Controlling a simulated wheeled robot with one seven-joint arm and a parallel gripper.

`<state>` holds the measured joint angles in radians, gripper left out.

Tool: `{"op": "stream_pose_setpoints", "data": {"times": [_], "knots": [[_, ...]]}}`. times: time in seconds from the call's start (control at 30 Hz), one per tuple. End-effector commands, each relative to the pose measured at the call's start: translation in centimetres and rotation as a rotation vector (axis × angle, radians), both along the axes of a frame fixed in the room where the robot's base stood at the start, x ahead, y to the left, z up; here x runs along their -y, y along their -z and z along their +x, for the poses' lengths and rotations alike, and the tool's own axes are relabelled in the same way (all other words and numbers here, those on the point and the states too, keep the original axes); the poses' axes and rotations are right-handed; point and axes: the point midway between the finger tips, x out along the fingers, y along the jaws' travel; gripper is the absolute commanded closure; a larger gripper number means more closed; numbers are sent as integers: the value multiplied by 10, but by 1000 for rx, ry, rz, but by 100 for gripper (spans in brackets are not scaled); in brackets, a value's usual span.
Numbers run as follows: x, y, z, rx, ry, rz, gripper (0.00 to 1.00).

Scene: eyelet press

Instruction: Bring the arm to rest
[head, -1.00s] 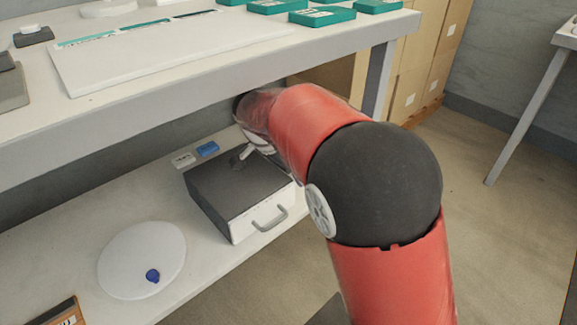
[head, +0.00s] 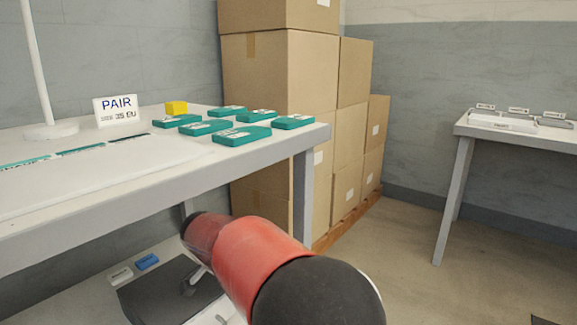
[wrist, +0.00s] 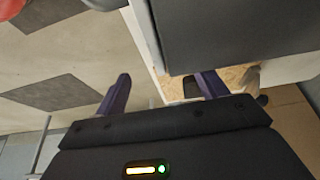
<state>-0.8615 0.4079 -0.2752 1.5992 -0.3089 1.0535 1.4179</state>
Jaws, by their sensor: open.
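My red arm (head: 260,258) with its dark joint (head: 318,297) crosses the lower middle of the head view and reaches under the table edge, over the lower shelf. My gripper is hidden there in the head view. In the wrist view my gripper (wrist: 165,76) shows two purple fingers spread apart with nothing between them. A large dark surface fills the top right of that view, close to the right finger. I cannot tell whether they touch.
The table (head: 170,183) holds several teal boxes (head: 242,135), a yellow block (head: 176,108) and a PAIR sign (head: 116,110). Below is a dark-topped box (head: 160,296) near a blue block (head: 147,262). Stacked cartons (head: 280,85) stand behind. Floor is open toward a second table (head: 463,165).

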Motion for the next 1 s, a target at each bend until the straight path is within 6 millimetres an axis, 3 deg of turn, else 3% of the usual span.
{"op": "stream_pose_setpoints", "data": {"times": [0.37, 0.57, 0.83, 1.0], "knots": [[24, -19, -5, -21, -28, 21, 28], [50, -38, -13, -38, -61, 43, 28], [117, -87, -45, -60, -165, 96, 28], [178, -129, -94, -41, -291, 129, 28]]}}
